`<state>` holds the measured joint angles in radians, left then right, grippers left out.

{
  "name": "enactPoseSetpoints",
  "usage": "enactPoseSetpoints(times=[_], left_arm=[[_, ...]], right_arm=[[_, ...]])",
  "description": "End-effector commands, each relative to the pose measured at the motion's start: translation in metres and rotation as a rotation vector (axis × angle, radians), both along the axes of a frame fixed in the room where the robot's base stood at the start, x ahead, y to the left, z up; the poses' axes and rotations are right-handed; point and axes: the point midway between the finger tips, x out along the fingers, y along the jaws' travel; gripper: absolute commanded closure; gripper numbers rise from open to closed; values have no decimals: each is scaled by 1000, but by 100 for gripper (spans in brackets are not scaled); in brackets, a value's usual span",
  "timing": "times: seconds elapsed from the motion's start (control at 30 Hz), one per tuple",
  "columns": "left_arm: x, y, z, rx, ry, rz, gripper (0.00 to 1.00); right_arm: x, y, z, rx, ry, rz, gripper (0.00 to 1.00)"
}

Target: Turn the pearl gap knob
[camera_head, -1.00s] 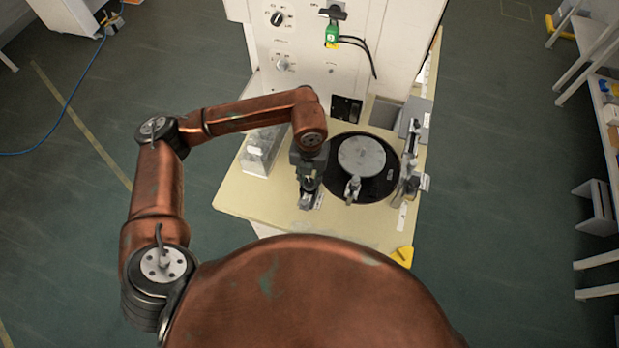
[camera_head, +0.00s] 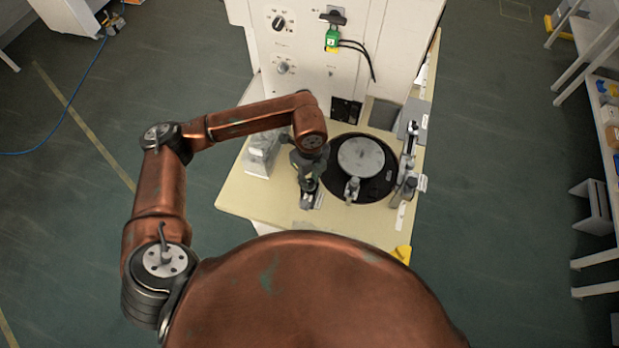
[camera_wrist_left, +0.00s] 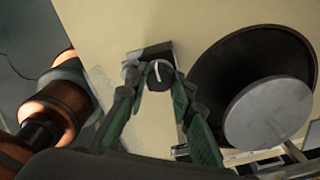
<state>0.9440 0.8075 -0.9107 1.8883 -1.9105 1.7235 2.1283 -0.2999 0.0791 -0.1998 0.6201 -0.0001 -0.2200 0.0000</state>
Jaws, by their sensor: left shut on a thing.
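The pearl gap knob (camera_wrist_left: 159,76) is a dark round knob with a pale line across its top, seen in the left wrist view. It sits on a small block (camera_head: 317,201) on the cream table, left of the black disc. My left gripper (camera_wrist_left: 154,78) comes down over it, with one finger on each side, shut on the knob. In the head view the left gripper (camera_head: 307,188) covers most of the knob. My right gripper is in neither view.
A black round plate (camera_head: 376,194) with a grey disc (camera_head: 361,157) stands right of the gripper. A clear box (camera_head: 259,158) is at the left on the cream table (camera_head: 243,197). A white panel with knobs (camera_head: 305,65) rises behind.

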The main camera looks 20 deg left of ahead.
Motion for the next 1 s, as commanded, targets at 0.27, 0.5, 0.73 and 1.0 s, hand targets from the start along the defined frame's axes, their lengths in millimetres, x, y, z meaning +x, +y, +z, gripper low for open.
enactPoseSetpoints(times=[0.27, 0.5, 0.73, 1.0], left_arm=[[1, 0, 2, -2, -3, 177, 100], [1, 0, 2, -1, -4, 258, 100], [1, 0, 1, -1, -4, 281, 100], [1, 0, 1, -1, -4, 281, 100]], right_arm=[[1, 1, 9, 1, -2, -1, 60], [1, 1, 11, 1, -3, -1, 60], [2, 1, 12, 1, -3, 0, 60], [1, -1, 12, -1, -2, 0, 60]])
